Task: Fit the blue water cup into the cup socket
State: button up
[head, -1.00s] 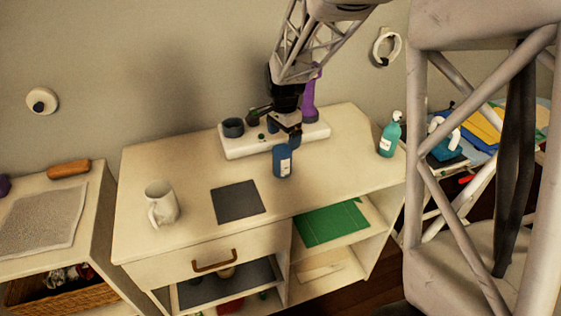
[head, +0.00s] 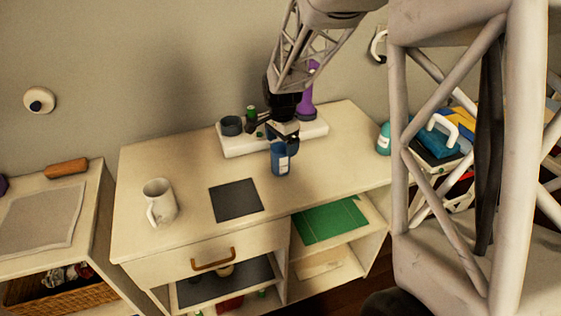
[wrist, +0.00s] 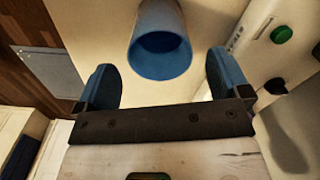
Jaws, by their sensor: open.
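The blue water cup (head: 281,160) stands upright on the cabinet top, in front of a white base. In the wrist view the cup (wrist: 161,50) shows its open mouth ahead of and between my two blue-padded fingers. My gripper (head: 284,137) is open and empty, just behind and above the cup in the head view; in the wrist view my gripper (wrist: 162,80) has a gap on both sides of the cup. The white base (head: 240,147) carries a dark round holder (head: 231,126) at its left end, which may be the cup socket; its inside is hard to make out.
A purple bottle-like thing (head: 306,98) stands at the base's right end. A white mug (head: 159,203) and a dark square mat (head: 236,200) lie on the cabinet top (head: 190,160) to the left. A teal bottle (head: 384,140) is at the right, partly hidden by my frame.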

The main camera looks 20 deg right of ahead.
aim_at(281, 151)
jog(key=shift+a+f, duration=0.1)
jog(key=shift+f, duration=2.1)
jog(key=c, duration=1.2)
jog(key=shift+o, duration=0.2)
jog(key=shift+r, duration=0.4)
jog(key=shift+r, duration=1.45)
jog(key=s+a+r, duration=0.1)
jog(key=s+a, duration=0.1)
jog(key=s, duration=1.3)
jog(key=shift+s+r, duration=0.15)
jog(key=shift+s, duration=0.15)
jog(key=shift+s, duration=0.15)
